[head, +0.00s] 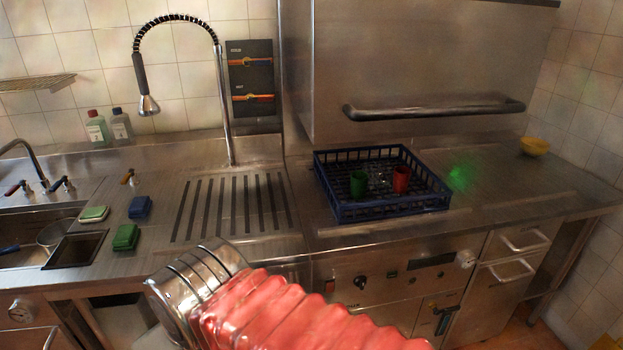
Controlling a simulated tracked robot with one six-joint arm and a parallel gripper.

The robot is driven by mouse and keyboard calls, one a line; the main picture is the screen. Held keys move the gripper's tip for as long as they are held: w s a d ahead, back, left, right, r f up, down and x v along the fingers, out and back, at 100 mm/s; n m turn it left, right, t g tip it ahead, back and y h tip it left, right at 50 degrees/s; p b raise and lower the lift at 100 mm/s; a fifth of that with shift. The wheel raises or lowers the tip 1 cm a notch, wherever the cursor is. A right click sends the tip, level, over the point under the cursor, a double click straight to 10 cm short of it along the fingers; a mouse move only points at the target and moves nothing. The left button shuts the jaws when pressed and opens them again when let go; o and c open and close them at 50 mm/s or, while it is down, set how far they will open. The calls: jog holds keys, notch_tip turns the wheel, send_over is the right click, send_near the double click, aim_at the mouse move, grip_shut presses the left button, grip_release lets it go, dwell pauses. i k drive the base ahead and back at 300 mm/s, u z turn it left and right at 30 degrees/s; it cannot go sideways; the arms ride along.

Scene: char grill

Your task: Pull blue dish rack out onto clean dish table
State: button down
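The blue dish rack (392,211) sits on the steel counter in front of and below the dishwasher hood (420,60), right of centre in the head view. It is a lattice-walled open crate. The steel table (530,190) runs on to the right of the rack. My arm, with a red ribbed sleeve and metal rings, crosses the bottom of the view, below and left of the rack and apart from it. No gripper fingers show.
The hood's dark handle bar (435,110) spans above the rack. A yellow bowl (534,146) stands at the table's back right; the surface before it is clear. A tall spray tap (224,100), sponges (126,237) and a sink (30,235) are left.

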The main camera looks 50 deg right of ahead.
aim_at(326, 185)
jog(key=u, duration=0.05)
jog(key=i, duration=1)
jog(key=z, duration=0.1)
